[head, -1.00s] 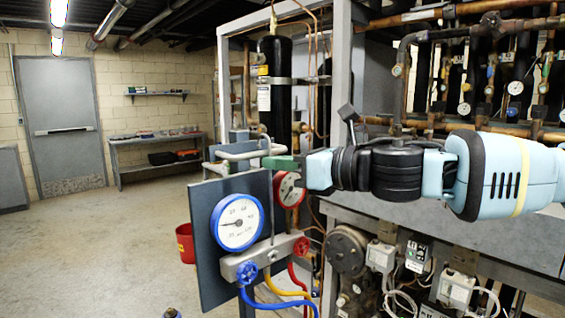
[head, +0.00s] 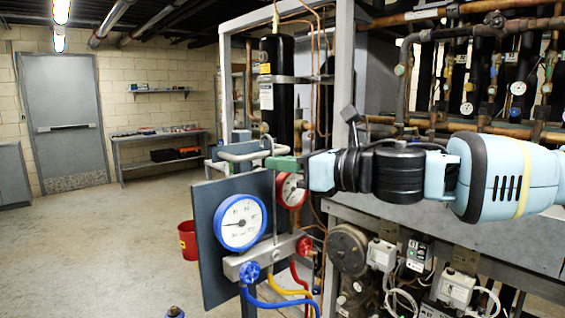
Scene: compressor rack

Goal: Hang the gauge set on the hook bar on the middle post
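The gauge set has a blue-rimmed gauge (head: 240,222), a red-rimmed gauge (head: 291,190), a grey manifold (head: 262,258) with blue and red knobs, and hanging hoses. A thin hook stem rises from it to the pale hook bar (head: 240,154) at the top of the dark panel on the middle post. The hook's top shows at the bar; I cannot tell whether the bar bears it. My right gripper (head: 284,163) comes from the right, its green fingertips closed at the stem just below the bar. The set hangs upright before the panel. My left gripper is not visible.
The dark panel (head: 208,260) stands behind the gauges. The compressor rack (head: 470,235), with pipes and small gauges, fills the right. A black cylinder (head: 277,90) stands behind the bar. A red bucket (head: 187,240) is on the floor; the floor at left is clear.

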